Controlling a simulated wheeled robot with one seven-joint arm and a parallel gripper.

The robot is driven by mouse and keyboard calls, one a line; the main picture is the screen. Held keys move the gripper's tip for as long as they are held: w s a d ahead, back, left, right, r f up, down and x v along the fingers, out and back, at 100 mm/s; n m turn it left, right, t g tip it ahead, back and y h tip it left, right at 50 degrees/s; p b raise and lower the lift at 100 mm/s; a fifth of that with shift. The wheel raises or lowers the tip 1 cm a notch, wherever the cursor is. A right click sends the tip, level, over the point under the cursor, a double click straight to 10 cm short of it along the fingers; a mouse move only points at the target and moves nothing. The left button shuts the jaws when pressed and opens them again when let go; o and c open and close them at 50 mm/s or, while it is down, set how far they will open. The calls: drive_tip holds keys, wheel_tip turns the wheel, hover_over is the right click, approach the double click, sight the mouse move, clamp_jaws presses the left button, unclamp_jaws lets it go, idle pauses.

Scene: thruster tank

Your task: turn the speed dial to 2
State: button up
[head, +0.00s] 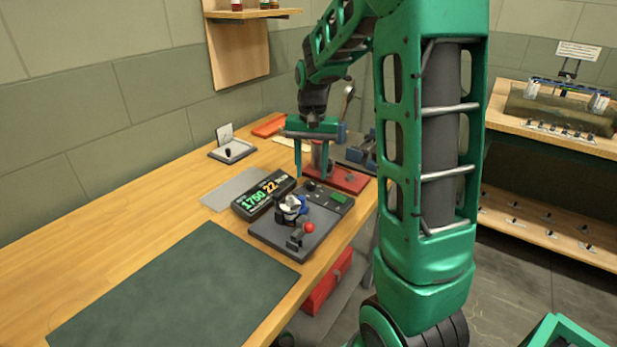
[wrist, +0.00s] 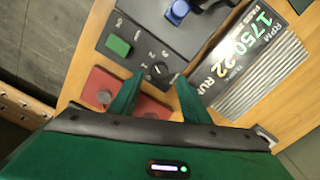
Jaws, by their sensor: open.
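The speed dial (wrist: 158,71) is a small black round knob with a pale pointer mark, on the dark control panel (wrist: 160,35). Light numerals are printed around it, too small and tilted for me to read the setting surely. My gripper (wrist: 158,82) is open, with one green finger on each side just short of the dial in the wrist view. I cannot tell whether either finger touches it. In the head view, my gripper (head: 316,172) points down above the far end of the panel. The dial shows there as a small dark knob (head: 310,186).
A green button (wrist: 118,45) sits beside the dial. The RPM display (head: 265,193) reads 1750 and 22. A red-ball lever (head: 309,228) and a blue-and-white device (head: 291,207) stand on the panel's near part. A red base (head: 348,180) lies behind; a dark mat (head: 175,290) lies in front.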

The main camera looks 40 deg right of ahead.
sight(311, 181)
wheel_tip(311, 181, up, 8)
idle(0.4)
drive_tip(key=shift+f, duration=0.1)
